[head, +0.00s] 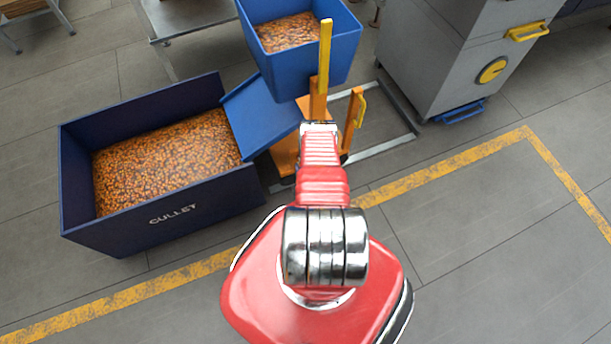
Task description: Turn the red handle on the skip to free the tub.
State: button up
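A dark blue skip (165,215) marked CULLET stands at left, filled with amber glass pieces (165,155). A blue tub (312,62) holding more amber pieces is at the top middle, with a blue chute (262,112) sloping from it toward the skip. An orange stand (286,156) with an upright yellow bar (325,58) is in front of the tub. I see no red handle; the red parts in front are my arm. My gripper (319,127) is at the far end of my arm, over the stand in the picture. Its fingers are too small and hidden to read.
A grey cabinet (440,62) with a yellow dial (492,70) and yellow handle (527,31) stands at upper right, with a blue tray (459,112) at its foot. A metal table (200,16) is behind. The floor inside the yellow line (450,171) at lower right is clear.

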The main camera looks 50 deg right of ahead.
jog(key=v, duration=1)
jog(key=shift+a, duration=0.2)
jog(key=shift+s+r, duration=0.1)
jog(key=shift+s, duration=0.05)
jog(key=shift+c, duration=0.5)
